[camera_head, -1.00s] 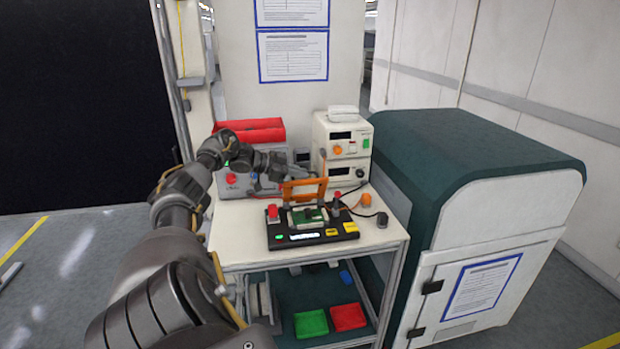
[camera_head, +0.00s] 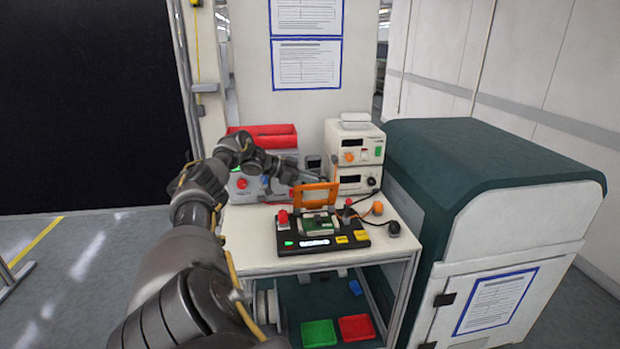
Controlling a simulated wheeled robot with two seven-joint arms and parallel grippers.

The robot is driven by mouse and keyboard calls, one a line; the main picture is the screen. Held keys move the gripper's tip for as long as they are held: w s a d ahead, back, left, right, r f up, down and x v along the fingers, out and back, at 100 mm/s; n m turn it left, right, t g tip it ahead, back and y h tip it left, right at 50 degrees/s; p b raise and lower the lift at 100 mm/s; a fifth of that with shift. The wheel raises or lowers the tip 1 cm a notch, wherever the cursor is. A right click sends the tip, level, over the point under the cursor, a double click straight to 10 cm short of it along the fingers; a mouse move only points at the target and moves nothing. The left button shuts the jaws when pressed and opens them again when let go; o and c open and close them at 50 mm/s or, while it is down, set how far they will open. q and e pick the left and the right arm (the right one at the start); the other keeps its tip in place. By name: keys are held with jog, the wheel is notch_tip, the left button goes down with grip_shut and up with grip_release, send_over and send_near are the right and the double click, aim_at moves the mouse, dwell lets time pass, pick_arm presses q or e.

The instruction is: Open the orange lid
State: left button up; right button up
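The orange lid (camera_head: 316,194) stands raised at the back of a black test fixture (camera_head: 350,243) on the trolley's top. A green circuit board (camera_head: 318,223) lies in the fixture in front of the lid. My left arm reaches in from the left, and my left gripper (camera_head: 306,178) is just behind the lid's upper left edge. I cannot tell whether it touches the lid. Its fingers are small and partly hidden, so their opening is unclear. My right gripper is out of view.
Beige instruments (camera_head: 352,158) stand at the back right of the trolley (camera_head: 262,259), and a red bin (camera_head: 265,136) at the back left. A dark green cabinet (camera_head: 470,150) stands close on the right. Green (camera_head: 319,334) and red (camera_head: 356,328) trays lie on the lower shelf.

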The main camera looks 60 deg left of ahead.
pick_arm(q)
jog(key=shift+s+a, duration=0.1)
jog(key=shift+s+a, duration=0.1)
jog(key=shift+s, duration=0.2)
jog(key=b+v, duration=0.4)
jog(key=v, duration=0.6)
dwell(0.4)
